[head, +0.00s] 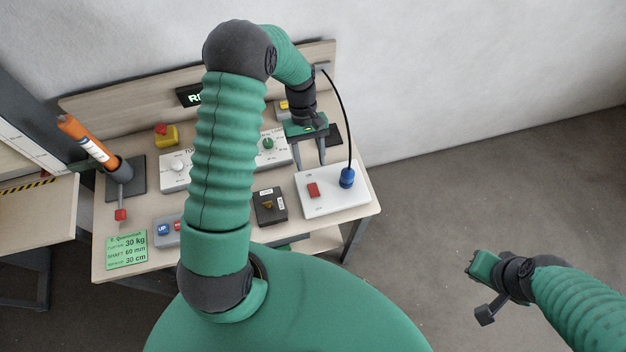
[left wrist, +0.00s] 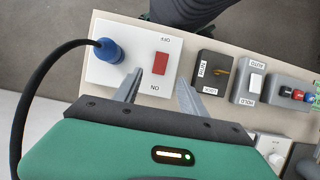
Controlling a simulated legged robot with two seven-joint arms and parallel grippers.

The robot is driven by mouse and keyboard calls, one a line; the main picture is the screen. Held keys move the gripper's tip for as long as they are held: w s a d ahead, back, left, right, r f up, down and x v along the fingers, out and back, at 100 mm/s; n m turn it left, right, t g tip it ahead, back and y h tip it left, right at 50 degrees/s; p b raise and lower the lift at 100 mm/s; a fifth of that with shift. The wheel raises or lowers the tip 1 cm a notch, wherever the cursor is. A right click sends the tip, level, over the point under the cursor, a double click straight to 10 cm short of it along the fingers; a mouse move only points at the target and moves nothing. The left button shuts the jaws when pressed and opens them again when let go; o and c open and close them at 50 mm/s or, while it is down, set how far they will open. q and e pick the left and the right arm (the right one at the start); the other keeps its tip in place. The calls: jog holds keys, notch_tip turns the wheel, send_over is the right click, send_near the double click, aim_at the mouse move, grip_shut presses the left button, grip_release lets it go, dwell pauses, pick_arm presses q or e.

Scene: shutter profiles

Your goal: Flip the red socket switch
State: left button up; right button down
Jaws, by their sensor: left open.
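The red socket switch (head: 313,190) is a small rocker on a white socket plate (head: 345,201) at the table's right end. In the left wrist view the red switch (left wrist: 160,64) sits between OFF and ON labels on the white plate (left wrist: 130,82). A blue plug (head: 347,177) with a black cable is in the plate. My left gripper (head: 309,160) is open and empty, fingers pointing down, just behind the switch in the head view. In the wrist view its fingertips (left wrist: 172,75) show close to the switch; contact cannot be told. My right gripper (head: 481,268) is off to the right, over the floor; its fingers are unclear.
A black box with a yellow mark (head: 269,206) stands left of the plate. Several other control boxes, a red-and-yellow button (head: 166,135) and a green card (head: 127,251) are on the table. The black cable (head: 344,105) arches up behind the plug. Floor to the right is clear.

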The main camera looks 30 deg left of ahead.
aim_at(313, 189)
pick_arm(q)
jog(key=x, duration=0.3)
jog(key=p+x, duration=0.1)
jog(key=x, duration=0.2)
jog(key=p+x, duration=0.1)
jog(key=x, duration=0.2)
jog(key=shift+a+f, duration=0.1)
jog(key=shift+a, duration=0.2)
jog(key=shift+s+f, duration=0.1)
jog(key=shift+f, duration=0.25)
jog(key=shift+d, duration=0.15)
jog(key=shift+d+r, duration=0.1)
jog(key=shift+d, duration=0.1)
jog(key=c, duration=1)
jog(key=shift+a, duration=0.25)
grip_shut()
pick_arm(e)
jog(key=shift+w+a+r, duration=0.1)
jog(key=shift+a+r, duration=0.05)
jog(key=shift+r, duration=0.45)
jog(key=shift+a+r, duration=0.1)
jog(key=shift+r, duration=0.5)
